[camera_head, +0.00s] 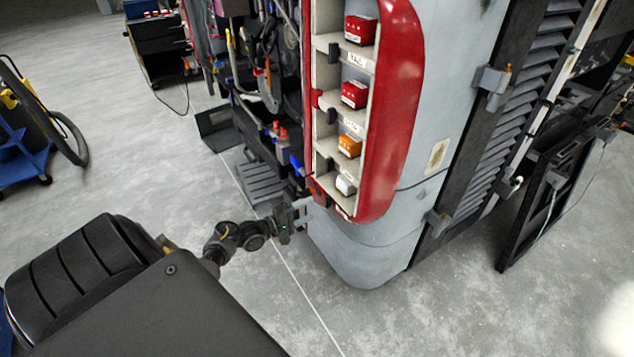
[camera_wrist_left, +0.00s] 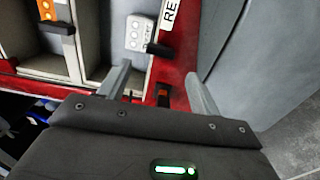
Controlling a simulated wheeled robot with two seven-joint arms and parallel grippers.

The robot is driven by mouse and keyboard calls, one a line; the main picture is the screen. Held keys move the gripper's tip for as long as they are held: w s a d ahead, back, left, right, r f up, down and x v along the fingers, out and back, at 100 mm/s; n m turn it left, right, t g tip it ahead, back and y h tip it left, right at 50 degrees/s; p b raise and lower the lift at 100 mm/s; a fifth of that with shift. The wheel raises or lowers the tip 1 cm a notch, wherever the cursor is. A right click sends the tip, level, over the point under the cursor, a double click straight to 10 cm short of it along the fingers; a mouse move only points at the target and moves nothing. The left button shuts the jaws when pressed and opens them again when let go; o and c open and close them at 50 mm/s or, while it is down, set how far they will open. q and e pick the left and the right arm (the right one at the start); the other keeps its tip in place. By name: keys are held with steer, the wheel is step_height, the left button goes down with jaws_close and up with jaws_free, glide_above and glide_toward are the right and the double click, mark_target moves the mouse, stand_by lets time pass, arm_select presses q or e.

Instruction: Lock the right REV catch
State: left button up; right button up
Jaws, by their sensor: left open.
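The REV bay is the lowest bay in the red-framed light column. It holds a white lamp block (camera_head: 346,184), which also shows in the left wrist view (camera_wrist_left: 138,32) beside the REV label (camera_wrist_left: 170,12). A small black catch (camera_wrist_left: 158,49) sits at the white block's edge. My left gripper (camera_head: 308,212) is at the column's lower left corner. In the wrist view its two fingers (camera_wrist_left: 160,88) are spread, with no visible contact on the catch. My right gripper is out of view.
Above are bays with an orange block (camera_head: 349,145) and red blocks (camera_head: 355,94). The grey body panel (camera_head: 365,250) curves away right of the column. A cluttered dark rack (camera_head: 262,120) stands to the left. Open grey floor (camera_head: 110,150) lies farther left.

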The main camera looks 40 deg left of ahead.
arm_select(q)
steer(key=v, duration=0.5)
stand_by(0.5)
